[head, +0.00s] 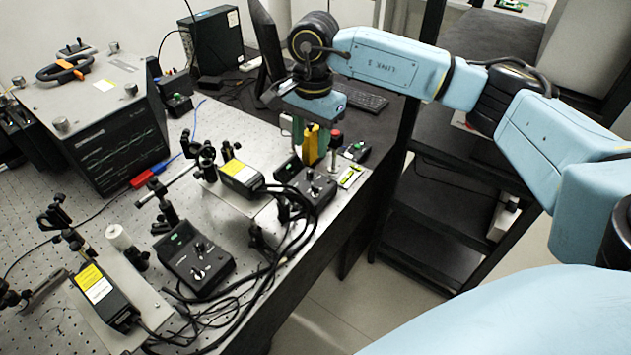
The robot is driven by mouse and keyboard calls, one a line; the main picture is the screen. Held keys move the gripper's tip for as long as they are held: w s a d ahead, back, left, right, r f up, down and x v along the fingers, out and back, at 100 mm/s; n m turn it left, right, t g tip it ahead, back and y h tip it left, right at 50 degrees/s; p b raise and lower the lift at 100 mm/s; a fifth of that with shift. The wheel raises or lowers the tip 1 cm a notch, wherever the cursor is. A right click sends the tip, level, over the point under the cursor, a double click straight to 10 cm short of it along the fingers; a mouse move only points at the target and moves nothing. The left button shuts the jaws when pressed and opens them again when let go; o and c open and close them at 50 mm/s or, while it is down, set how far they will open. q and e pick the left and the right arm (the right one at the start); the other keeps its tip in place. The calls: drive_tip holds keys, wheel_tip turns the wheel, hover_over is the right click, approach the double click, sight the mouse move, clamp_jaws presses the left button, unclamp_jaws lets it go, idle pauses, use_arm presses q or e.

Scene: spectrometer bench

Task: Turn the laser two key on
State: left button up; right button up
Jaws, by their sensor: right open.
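Two black laser control boxes with small knobs and green displays sit on the perforated bench (213,112). The farther box (318,190) is near the bench's right edge, and the nearer box (197,262) is at lower middle. I cannot read which one is laser two, and the keys are too small to make out surely. My right gripper (308,160) points down, open, just above and behind the farther box; its yellow and green finger parts show. Whether it touches anything there is unclear. My left gripper is not in view.
Two laser heads with yellow labels (240,176) (97,285) stand by the boxes. Black cables (285,250) loop between them. A red-buttoned device (336,139) is close to my right gripper. An oscilloscope-like instrument (120,140) stands left, and a dark shelf (440,210) right.

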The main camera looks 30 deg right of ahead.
sight(315, 187)
drive_tip(key=f, duration=0.8)
drive_tip(key=d+f+p, duration=0.1)
drive_tip(key=f, duration=0.4)
drive_tip(key=shift+c, duration=0.3)
clamp_jaws()
